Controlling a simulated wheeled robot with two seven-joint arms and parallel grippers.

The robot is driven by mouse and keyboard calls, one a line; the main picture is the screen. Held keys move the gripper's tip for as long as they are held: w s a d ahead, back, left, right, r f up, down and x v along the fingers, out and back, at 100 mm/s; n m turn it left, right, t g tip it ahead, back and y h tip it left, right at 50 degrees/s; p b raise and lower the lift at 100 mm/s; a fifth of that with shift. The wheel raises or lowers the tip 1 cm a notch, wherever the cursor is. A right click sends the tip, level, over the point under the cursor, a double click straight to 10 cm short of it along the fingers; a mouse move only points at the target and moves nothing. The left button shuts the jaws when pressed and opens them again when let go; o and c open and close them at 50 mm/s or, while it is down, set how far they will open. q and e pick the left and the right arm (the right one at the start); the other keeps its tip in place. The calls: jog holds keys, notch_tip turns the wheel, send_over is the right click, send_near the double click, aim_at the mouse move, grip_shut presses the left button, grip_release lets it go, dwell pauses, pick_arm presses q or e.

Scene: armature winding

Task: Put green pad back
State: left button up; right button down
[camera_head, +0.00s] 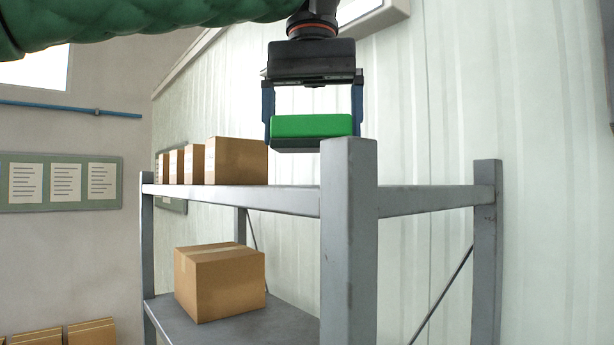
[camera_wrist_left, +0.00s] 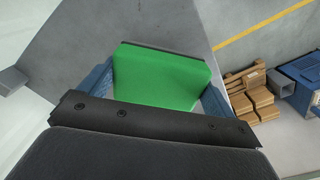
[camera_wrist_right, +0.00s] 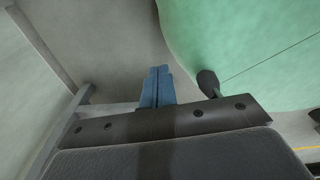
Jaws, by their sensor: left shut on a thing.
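The green pad (camera_head: 310,126) is a green block with a dark grey underside. My left gripper (camera_head: 312,118) points down and is shut on it, one blue finger at each side. The pad is level, at about the height of the grey rack's (camera_head: 349,235) top, beside its near post in the picture. In the left wrist view the pad's green face (camera_wrist_left: 160,78) fills the space between the fingers, above a grey surface. My right gripper (camera_wrist_right: 157,85) shows only in the right wrist view, with its two blue fingers together and nothing visible between them.
Several cardboard boxes (camera_head: 236,161) stand on the rack's upper level at the left. Another box (camera_head: 220,283) sits on the lower shelf. A notice board (camera_head: 60,182) hangs on the left wall. More boxes (camera_head: 91,333) show at the lower left.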

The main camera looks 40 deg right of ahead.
aim_at(306, 151)
pick_arm(q)
jog(key=shift+w+a+f, duration=0.25)
jog(key=shift+w+f, duration=0.1)
jog(key=shift+w, duration=0.05)
jog(key=shift+f, duration=0.1)
jog(key=shift+f+b, duration=0.2)
jog(key=shift+b, duration=0.25)
notch_tip(306, 151, down, 3)
jog(key=b, duration=0.3)
jog(key=shift+s, duration=0.1)
pick_arm(e)
jog(key=w+a+r+t, duration=0.1)
jog(key=w+a, duration=0.1)
jog(key=w, duration=0.9)
pick_arm(q)
jog(key=shift+f, duration=0.15)
pick_arm(e)
jog(key=shift+a, duration=0.1)
pick_arm(q)
jog(key=o, duration=0.6)
